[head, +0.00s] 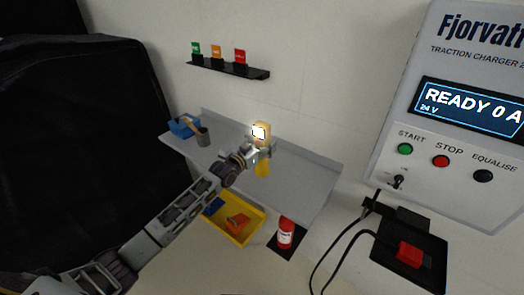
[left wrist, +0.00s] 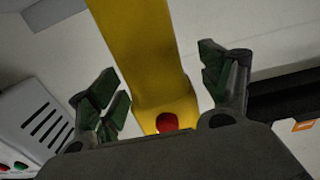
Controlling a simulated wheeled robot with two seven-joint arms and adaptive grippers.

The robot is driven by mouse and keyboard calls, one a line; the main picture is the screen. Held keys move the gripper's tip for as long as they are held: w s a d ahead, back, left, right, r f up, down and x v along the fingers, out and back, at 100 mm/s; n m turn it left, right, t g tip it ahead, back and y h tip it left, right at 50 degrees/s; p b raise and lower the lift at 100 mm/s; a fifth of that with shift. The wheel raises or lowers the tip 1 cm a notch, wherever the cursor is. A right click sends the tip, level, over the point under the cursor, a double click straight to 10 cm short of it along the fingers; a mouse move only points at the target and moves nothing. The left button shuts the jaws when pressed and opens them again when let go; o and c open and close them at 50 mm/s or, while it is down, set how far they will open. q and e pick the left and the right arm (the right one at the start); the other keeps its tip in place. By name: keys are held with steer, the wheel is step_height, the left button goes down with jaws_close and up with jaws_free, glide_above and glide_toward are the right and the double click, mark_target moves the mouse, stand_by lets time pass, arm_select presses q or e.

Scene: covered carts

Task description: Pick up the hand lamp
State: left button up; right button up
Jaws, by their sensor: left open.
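The hand lamp (head: 263,168) is yellow with a bright, lit head and is at the grey shelf in the middle of the head view. In the left wrist view its yellow body (left wrist: 145,45) runs down between my fingers, with a red button near the lower end. My left gripper (head: 262,151) is at the lamp, covering its middle in the head view. In the left wrist view the left gripper (left wrist: 160,75) is open, one finger on each side of the lamp, with gaps visible. My right gripper is not in view.
Below are a yellow bin (head: 240,240) and a red canister (head: 286,233). A charger (head: 440,180) with hanging cables is at right. A dark covered shape (head: 80,140) fills the left.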

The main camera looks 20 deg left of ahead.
mark_target(263, 123)
arm_select(q)
steer(key=shift+c, duration=0.3)
steer(key=shift+r, duration=0.1)
steer(key=c, duration=1.4)
steer(key=shift+r, duration=0.15)
steer(key=shift+r+b, duration=0.5)
steer(key=shift+r, duration=4.35)
